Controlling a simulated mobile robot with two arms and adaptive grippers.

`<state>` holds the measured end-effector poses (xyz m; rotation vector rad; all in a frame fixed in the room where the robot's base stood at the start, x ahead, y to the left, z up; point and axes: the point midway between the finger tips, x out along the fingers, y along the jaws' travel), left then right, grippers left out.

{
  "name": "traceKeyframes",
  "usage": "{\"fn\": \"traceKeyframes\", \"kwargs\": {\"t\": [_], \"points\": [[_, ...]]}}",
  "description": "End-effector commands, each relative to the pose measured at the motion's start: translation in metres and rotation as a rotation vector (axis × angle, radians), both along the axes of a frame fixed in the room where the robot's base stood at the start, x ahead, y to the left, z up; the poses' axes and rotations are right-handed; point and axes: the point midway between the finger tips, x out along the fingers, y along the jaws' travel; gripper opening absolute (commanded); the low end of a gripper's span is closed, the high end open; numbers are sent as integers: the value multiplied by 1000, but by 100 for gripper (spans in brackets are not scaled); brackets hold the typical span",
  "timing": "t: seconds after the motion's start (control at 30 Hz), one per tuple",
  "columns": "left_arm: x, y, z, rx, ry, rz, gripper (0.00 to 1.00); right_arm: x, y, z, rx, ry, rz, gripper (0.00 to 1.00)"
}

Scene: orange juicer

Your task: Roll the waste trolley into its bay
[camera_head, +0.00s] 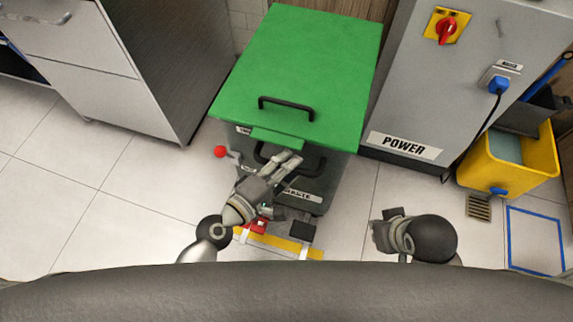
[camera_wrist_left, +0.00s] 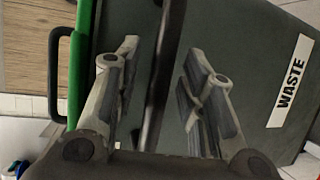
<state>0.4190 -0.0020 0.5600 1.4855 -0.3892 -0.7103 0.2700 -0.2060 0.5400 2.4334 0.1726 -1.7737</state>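The waste trolley (camera_head: 255,185) is a dark grey bin with a green lid (camera_head: 300,60) and a WASTE label; it stands between two grey cabinets. Its dark front handle (camera_head: 265,155) lies below the lid edge. My left gripper (camera_head: 292,160) is at this handle. In the left wrist view my left gripper (camera_wrist_left: 162,55) is open, with the dark handle bar (camera_wrist_left: 165,75) between its fingers and visible gaps to both. A red-knobbed lever (camera_head: 220,152) sticks out on the trolley's left. My right gripper (camera_head: 378,232) is low, right of the trolley; its fingers are unclear.
A steel cabinet (camera_head: 170,75) stands left and a grey POWER cabinet (camera_head: 425,90) right, close to the trolley. A yellow mop bucket (camera_head: 520,165), a floor drain (camera_head: 478,207) and a blue floor outline (camera_head: 537,240) lie farther right. Yellow floor tape (camera_head: 275,241), a red pedal (camera_head: 258,226) and a black pedal (camera_head: 302,231) lie in front.

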Motion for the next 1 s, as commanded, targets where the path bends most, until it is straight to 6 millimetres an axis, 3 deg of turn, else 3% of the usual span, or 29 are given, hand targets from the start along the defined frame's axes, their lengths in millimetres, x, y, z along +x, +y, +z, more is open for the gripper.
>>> {"fn": "traceKeyframes", "kwargs": {"t": [0.2, 0.5, 0.83, 1.0], "points": [[0, 0, 0, 1, 1, 0, 37, 0, 0, 0, 0, 0, 0, 0], [0, 0, 0, 1, 1, 0, 0, 0, 0, 0, 0, 0, 0, 0], [1, 0, -1, 1, 1, 0, 0, 0, 0, 0, 0, -1, 0, 0], [14, -5, 1, 0, -1, 0, 0, 0, 0, 2, 0, -1, 0, 0]]}}
